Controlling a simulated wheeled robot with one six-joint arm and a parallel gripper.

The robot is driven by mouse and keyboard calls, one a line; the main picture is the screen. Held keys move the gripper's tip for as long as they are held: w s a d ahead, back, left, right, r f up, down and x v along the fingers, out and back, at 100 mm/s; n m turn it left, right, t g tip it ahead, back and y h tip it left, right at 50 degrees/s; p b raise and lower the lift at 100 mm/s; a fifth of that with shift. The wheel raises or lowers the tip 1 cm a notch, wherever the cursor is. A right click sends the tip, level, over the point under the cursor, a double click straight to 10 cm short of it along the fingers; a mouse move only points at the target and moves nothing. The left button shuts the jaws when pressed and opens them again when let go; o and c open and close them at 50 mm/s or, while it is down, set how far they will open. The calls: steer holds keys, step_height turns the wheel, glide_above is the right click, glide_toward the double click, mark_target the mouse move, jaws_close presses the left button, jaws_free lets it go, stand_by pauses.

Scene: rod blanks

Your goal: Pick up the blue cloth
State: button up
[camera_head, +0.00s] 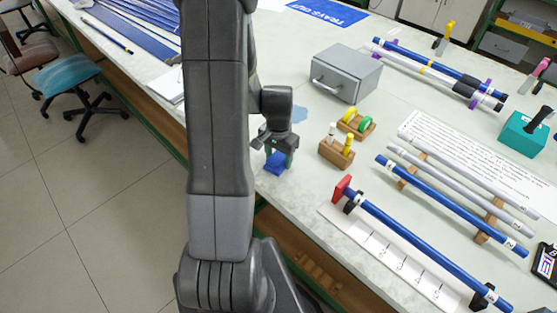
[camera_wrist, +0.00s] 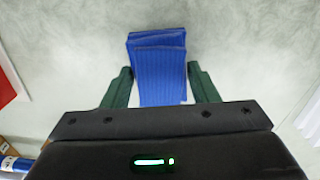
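The blue cloth (camera_head: 275,163) is a small folded, ribbed stack on the pale worktop near its front edge. It shows in the wrist view (camera_wrist: 160,75) between two green fingers. My gripper (camera_head: 279,151) points down right at the cloth in the head view. In the wrist view my gripper (camera_wrist: 159,68) is open, with one finger on each side of the cloth.
A grey box (camera_head: 345,76) with a handle stands behind, right of my gripper. Wooden blocks (camera_head: 336,152) with pegs and rings stand to the right. A blue rod (camera_head: 420,247) lies over a marked white board (camera_head: 375,243). The worktop around the cloth is clear.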

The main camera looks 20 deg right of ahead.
mark_target(279, 158)
steer(key=c, duration=0.4)
steer(key=shift+c, duration=0.2)
step_height(279, 158, up, 10)
stand_by(0.4)
steer(key=shift+o, duration=1.1)
steer(key=shift+c, duration=0.7)
steer(key=shift+s, duration=0.15)
